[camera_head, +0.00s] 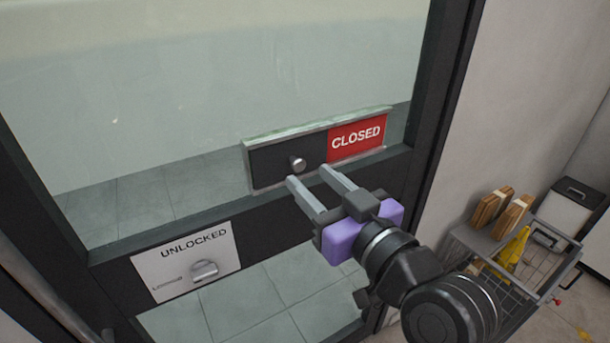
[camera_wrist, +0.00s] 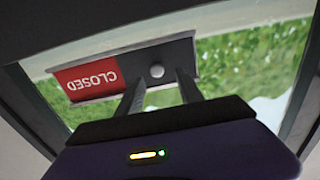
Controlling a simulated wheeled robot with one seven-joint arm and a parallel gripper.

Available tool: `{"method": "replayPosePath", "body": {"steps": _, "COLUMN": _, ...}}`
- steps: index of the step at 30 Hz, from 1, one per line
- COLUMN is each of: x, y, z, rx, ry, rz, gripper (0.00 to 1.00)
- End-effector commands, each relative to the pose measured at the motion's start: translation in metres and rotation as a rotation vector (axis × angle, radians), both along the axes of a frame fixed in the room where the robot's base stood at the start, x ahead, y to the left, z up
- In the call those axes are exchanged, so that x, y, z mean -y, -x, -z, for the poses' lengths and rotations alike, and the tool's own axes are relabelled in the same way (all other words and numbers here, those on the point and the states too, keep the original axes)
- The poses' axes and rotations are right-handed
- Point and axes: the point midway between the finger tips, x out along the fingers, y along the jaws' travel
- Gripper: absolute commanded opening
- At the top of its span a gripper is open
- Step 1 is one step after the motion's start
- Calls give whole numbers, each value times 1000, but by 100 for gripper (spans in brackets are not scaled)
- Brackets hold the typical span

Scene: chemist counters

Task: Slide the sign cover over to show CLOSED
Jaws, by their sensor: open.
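The sign (camera_head: 250,148) is a framed plate on the glass door. Its black sliding cover (camera_head: 275,165) sits over the left half, and the red CLOSED panel (camera_head: 356,138) shows on the right half. The cover has a round silver knob (camera_head: 298,163). My gripper (camera_head: 308,178) is open, its two fingers pointing at the sign just below the knob. In the wrist view the sign appears upside down; the knob (camera_wrist: 156,71) lies beyond the gap between the fingertips (camera_wrist: 160,78). Nothing is held. I cannot tell whether a finger touches the cover.
Below the sign, a white UNLOCKED plate (camera_head: 186,262) with a silver turn knob (camera_head: 204,269) is on the door's lower left. A dark door frame (camera_head: 440,110) stands right of the sign. A wire basket (camera_head: 530,262) with wooden and yellow items stands at right.

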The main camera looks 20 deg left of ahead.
Motion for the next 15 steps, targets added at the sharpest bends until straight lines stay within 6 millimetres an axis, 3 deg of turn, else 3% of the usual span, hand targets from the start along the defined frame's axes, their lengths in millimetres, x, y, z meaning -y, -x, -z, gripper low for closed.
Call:
{"method": "replayPosePath", "body": {"steps": 6, "x": 25, "y": 20, "z": 2, "rx": 0, "ry": 0, "rz": 0, "gripper": 44}}
{"method": "replayPosePath", "body": {"steps": 15, "x": 32, "y": 26, "z": 0, "rx": -1, "ry": 1, "rz": -1, "gripper": 44}}
